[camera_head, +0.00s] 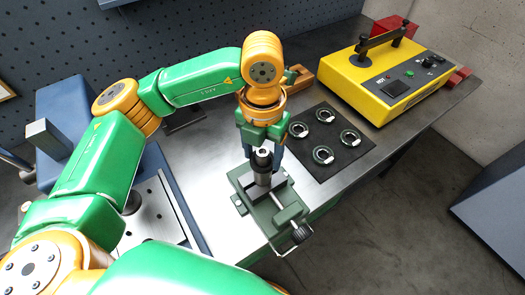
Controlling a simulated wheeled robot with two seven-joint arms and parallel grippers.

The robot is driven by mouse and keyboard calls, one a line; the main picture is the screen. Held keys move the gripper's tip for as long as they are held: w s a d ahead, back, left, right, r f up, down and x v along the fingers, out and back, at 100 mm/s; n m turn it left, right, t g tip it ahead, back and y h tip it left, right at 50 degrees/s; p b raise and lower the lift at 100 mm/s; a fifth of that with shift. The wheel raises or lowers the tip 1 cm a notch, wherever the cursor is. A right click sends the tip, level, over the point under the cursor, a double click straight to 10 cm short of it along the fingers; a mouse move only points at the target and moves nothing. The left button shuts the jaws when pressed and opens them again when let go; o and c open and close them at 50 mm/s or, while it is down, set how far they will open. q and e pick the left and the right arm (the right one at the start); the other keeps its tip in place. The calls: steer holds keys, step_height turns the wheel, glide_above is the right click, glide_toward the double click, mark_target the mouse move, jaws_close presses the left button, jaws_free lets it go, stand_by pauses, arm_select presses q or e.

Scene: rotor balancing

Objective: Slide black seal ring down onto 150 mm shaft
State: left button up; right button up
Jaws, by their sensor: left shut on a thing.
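The metal shaft (263,178) stands upright in a green vise (243,204) near the table's front edge. My left gripper (263,154) points down over the top of the shaft, its blue fingers on either side of it. It is shut on the black seal ring (262,161), a small dark band at the shaft's top end between the fingers. The fingers partly hide the ring, and I cannot tell how far it is over the shaft. My right gripper is not in view.
Several dark rings with bright centres lie on a black mat (337,168) right of the vise. A yellow control box (385,80) with a black handle stands behind it, by a red box (396,27). A wooden block (299,78) lies behind the gripper. A vise handle (301,232) juts forward over the edge.

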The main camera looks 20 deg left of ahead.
arm_select(q)
steer(key=shift+f, duration=0.1)
steer(key=o, duration=1.3)
steer(key=shift+c, duration=0.2)
step_height(320, 180, up, 9)
steer(key=p, duration=0.6)
